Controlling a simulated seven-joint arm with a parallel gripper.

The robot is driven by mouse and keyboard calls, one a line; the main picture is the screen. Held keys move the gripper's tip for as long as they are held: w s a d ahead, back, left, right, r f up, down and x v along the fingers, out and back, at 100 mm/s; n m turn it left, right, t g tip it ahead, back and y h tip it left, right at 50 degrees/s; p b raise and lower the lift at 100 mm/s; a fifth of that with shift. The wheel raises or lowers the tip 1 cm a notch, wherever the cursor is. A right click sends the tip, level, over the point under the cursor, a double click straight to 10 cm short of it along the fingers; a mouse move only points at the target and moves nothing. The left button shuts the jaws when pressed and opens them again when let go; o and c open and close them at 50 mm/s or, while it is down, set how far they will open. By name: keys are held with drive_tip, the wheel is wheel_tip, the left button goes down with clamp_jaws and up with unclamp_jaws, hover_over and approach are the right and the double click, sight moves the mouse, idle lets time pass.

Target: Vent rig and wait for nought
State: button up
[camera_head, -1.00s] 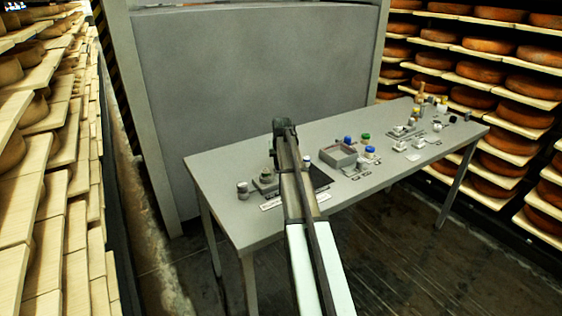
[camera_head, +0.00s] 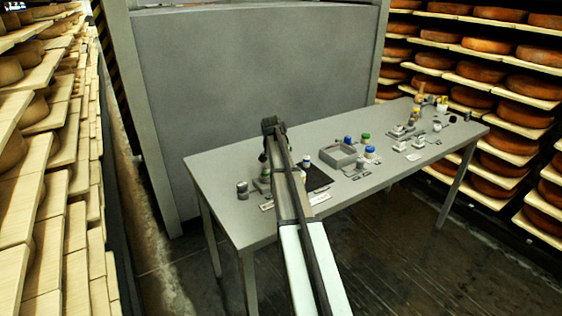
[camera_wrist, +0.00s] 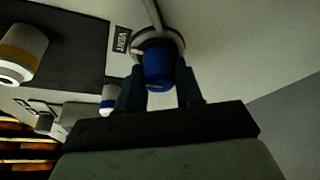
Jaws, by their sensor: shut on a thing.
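In the wrist view, my gripper (camera_wrist: 160,88) is shut on a blue cylindrical piece (camera_wrist: 157,66). This piece sits in front of a pale round ring, with a thin grey rod running up from it. A dark label reading VENT (camera_wrist: 121,39) is beside the ring. I cannot tell whether the blue piece is fixed or loose. In the head view, the end of my arm is over the left part of the table (camera_head: 225,178). The arm hides part of the small grey rig (camera_head: 262,183) there, and the fingertips do not show.
A dark flat pad (camera_head: 318,178) lies just right of my arm. Cheese shelves (camera_head: 480,90) flank the table.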

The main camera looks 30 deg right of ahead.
drive_tip(key=o, duration=1)
drive_tip(key=shift+o, duration=0.2)
drive_tip(key=v, duration=1.4)
drive_tip(key=shift+w, duration=0.1)
